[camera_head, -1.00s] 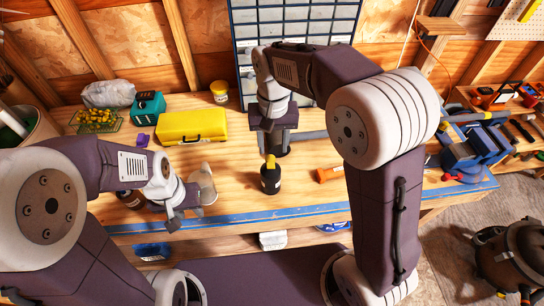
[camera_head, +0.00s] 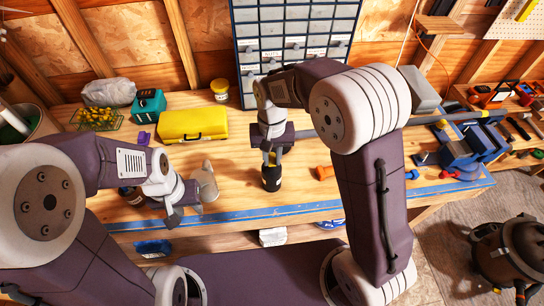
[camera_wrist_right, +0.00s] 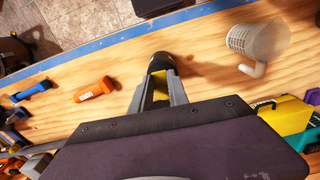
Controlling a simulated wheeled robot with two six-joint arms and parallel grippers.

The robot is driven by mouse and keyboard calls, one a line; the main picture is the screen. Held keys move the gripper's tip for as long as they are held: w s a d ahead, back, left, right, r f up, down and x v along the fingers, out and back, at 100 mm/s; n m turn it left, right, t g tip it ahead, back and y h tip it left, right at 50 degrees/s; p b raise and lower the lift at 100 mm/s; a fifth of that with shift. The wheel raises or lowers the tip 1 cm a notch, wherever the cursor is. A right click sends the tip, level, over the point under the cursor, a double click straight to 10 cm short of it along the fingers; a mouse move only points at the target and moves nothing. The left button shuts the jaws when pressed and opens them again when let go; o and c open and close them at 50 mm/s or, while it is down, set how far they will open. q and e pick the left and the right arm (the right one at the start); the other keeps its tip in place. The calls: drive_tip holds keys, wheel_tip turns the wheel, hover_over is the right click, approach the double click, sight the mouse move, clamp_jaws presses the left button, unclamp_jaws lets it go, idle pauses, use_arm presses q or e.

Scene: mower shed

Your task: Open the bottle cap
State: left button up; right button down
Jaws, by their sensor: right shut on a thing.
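A dark bottle (camera_head: 271,180) with a pale label stands upright near the front of the workbench, with a yellow cap (camera_head: 271,159) on top. My right gripper (camera_head: 272,150) comes down over it and is shut on the yellow cap. In the right wrist view the yellow cap (camera_wrist_right: 160,88) shows between the two grey fingers, with the dark bottle (camera_wrist_right: 162,62) beyond. My left gripper (camera_head: 173,216) is at the bench's front edge, left of the bottle and apart from it; its finger opening is not clear.
A grey-white cup-shaped thing (camera_head: 205,181) stands beside my left gripper. Another dark bottle (camera_head: 131,194) is partly behind my left arm. An orange object (camera_head: 324,172) lies right of the bottle. A yellow case (camera_head: 193,125) and a blue vise (camera_head: 462,150) are further off.

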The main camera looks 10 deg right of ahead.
sight(272, 163)
drive_tip(key=shift+w+d+r+g+p, duration=0.1)
drive_tip(key=shift+w+r+g+p, duration=0.4)
drive_tip(key=shift+p, duration=1.15)
drive_tip(key=shift+s+a+r+g+p, duration=0.15)
drive_tip(key=shift+g+p, duration=0.6)
drive_tip(key=shift+p, duration=0.85)
drive_tip(key=shift+w+d+r+g+p, duration=0.15)
drive_tip(key=shift+w+r+g+p, duration=0.35)
drive_tip(key=shift+p, duration=1.15)
drive_tip(key=shift+f+g, duration=0.3)
drive_tip(key=shift+g, duration=0.15)
drive_tip(key=shift+w+f+g+p, duration=0.2)
drive_tip(key=shift+g+p, duration=0.1)
drive_tip(key=shift+g, duration=0.2)
drive_tip(key=shift+w+g, duration=0.1)
drive_tip(key=shift+g, duration=0.3)
drive_tip(key=shift+w+r+g+b, duration=0.15)
drive_tip(key=shift+g+b, duration=0.25)
drive_tip(key=shift+g, duration=0.1)
drive_tip(key=c, duration=1.2)
unclamp_jaws()
drive_tip(key=shift+c, duration=0.2)
